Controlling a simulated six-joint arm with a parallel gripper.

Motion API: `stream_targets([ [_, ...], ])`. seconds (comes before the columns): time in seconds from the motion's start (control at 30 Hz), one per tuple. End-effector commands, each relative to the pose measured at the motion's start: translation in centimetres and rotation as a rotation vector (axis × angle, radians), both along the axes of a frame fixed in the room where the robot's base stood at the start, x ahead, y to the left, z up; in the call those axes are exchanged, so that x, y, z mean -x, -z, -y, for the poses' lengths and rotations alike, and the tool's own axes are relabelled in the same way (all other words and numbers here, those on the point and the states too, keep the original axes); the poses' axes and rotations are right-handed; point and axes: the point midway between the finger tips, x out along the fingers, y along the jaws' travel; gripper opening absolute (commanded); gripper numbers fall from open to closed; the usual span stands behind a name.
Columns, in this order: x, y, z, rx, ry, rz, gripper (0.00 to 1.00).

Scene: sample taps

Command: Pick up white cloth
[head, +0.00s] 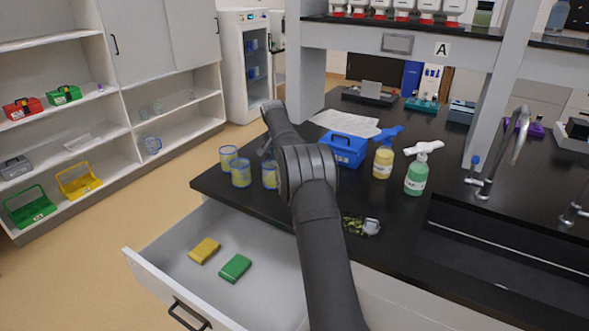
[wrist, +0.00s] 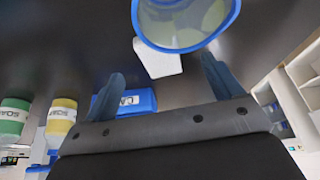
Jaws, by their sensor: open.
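A flat white sheet (head: 345,123), which looks like the white cloth, lies on the black bench top behind the blue box (head: 344,149). A white patch (wrist: 158,60) shows between my fingers in the wrist view; I cannot tell for sure that it is the same sheet. My gripper (wrist: 162,72) is open, with nothing held between its fingers. In the head view my arm largely hides it, near the jars left of the blue box. The blue box also shows past the fingers in the wrist view (wrist: 135,103).
Blue-rimmed jars (head: 241,173) stand near the bench's left edge; one (wrist: 187,22) looms close in the wrist view. A yellow soap bottle (head: 383,163) and green soap bottle (head: 416,177) stand right of the box. An open drawer (head: 190,276) juts out below, holding yellow and green blocks.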

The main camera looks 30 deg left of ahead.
Motion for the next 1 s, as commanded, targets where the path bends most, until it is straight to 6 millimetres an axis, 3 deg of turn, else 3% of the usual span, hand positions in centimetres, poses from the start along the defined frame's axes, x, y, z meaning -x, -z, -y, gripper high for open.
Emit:
stream_targets([
  [0.1, -0.6, 1.5, -0.1, 0.001, 0.000, -0.001, 0.85],
  [0.37, -1.2, 2.7, -0.1, 0.000, 0.000, 0.000, 0.85],
  [0.67, -3.1, 6.4, 0.1, 0.000, 0.000, -0.001, 0.85],
  [0.9, -3.2, 6.7, 0.1, -0.002, -0.002, 0.001, 0.85],
  [0.93, -3.2, 6.7, 0.1, -0.002, -0.002, 0.001, 0.83],
  [1.0, -3.2, 6.7, 0.1, -0.001, -0.001, 0.000, 0.69],
])
